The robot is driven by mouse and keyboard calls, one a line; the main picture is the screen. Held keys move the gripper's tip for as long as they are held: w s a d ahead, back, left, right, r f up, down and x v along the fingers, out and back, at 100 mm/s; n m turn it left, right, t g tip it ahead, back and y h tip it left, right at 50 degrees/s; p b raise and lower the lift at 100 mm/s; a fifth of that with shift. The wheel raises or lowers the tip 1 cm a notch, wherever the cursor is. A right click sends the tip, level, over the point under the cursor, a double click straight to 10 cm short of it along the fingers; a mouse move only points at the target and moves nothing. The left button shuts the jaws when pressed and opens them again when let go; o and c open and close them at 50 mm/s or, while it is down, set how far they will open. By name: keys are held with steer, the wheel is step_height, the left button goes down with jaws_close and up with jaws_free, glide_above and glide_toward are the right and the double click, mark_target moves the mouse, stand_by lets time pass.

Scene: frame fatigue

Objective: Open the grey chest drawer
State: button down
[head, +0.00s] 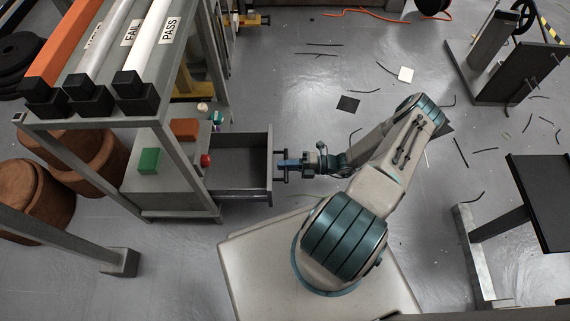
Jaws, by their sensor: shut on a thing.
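The grey chest (165,185) stands at the left, partly under the rack. Its drawer (238,147) is pulled out to the right, and its inside looks empty. A dark bar handle (281,166) is on the drawer's front. My gripper (284,166) is at the handle and shut on it. The arm reaches in from the right, from my base below. The fingertips are small here and partly merge with the handle.
On the chest top are a green block (149,161), an orange-brown block (184,129) and a red round thing (206,160). A rack with labelled tubes (150,45) rises over it. Dark scraps litter the floor at right, near a black bench (545,190).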

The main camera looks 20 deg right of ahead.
steer(key=c, duration=1.5)
jaws_free()
steer(key=p+v, duration=0.2)
steer(key=v, duration=1.2)
steer(key=shift+w, duration=0.1)
steer(key=shift+a, duration=0.1)
